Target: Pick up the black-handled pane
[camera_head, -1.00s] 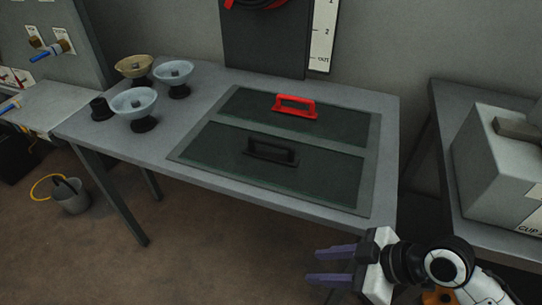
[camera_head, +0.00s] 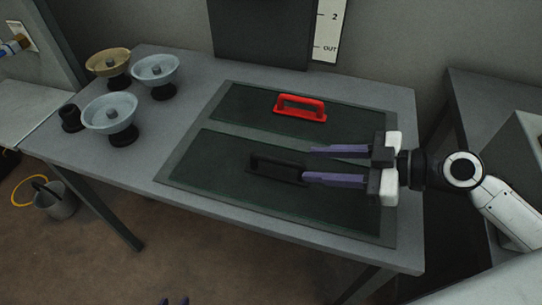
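The black-handled pane (camera_head: 215,165) is a dark green panel lying flat in the nearer part of a grey frame (camera_head: 176,168) on the table. Its black handle (camera_head: 262,160) stands up near the pane's middle. My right gripper (camera_head: 307,164) comes in from the right, open and empty, above this pane. Its purple fingertips are close to the handle's right end, and the lower finger slightly overlaps it in view; contact cannot be told. Only the purple fingertips of my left gripper (camera_head: 174,301) show at the bottom edge, apart from each other, well away from the pane.
A second pane (camera_head: 240,105) with a red handle (camera_head: 300,107) lies just behind. Several bowls on black stands, including a tan one (camera_head: 108,63), and a small black cup (camera_head: 70,117) stand at the table's left. A grey bucket (camera_head: 55,201) is on the floor.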

